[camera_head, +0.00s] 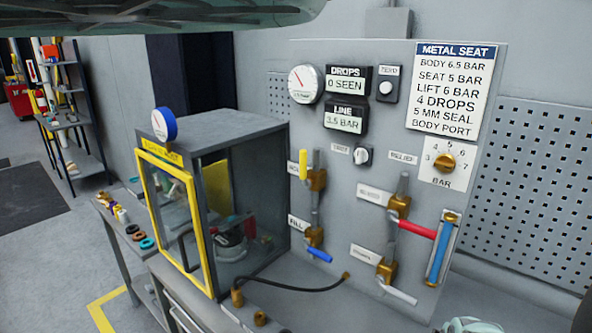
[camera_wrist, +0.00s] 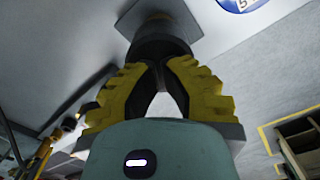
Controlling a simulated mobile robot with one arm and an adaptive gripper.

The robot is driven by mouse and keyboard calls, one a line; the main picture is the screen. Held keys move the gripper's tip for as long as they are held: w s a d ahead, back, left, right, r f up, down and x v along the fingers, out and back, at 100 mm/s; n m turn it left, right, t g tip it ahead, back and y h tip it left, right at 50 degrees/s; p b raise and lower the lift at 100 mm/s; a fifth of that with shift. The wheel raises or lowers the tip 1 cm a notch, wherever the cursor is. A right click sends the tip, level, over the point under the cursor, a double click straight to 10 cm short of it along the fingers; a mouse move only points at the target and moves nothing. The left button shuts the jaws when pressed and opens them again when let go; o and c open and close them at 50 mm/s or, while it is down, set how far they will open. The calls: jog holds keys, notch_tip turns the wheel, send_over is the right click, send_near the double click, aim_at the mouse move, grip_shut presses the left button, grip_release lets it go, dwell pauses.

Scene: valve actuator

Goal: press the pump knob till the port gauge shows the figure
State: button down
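No knob labelled as the pump is readable in the head view. The panel (camera_head: 335,215) carries a brass knob (camera_head: 444,163) on a scale marked in BAR, and a small white button (camera_head: 386,88). A white round gauge (camera_head: 305,84) with a red needle is at its upper left. A blue-rimmed round gauge (camera_head: 162,124) stands on the cabinet, its face turned away to the left. The sign (camera_head: 452,90) reads body 6.5, seat 5 and lift 6 bar. My gripper (camera_wrist: 155,50) has yellow-backed fingers whose dark tips meet, with nothing visibly held.
A glass-fronted cabinet (camera_head: 219,127) with a yellow door frame stands left of the panel. Valves with yellow, blue, red and white handles stick out from the panel. A hose (camera_head: 300,289) crosses the bench top. Displays read 0 SEEN and LINE 3.5 BAR.

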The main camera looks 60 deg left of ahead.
jog(key=shift+f+b, duration=1.1)
jog(key=shift+r, duration=0.15)
jog(key=shift+r+p, duration=0.8)
jog(key=shift+r, duration=1.6)
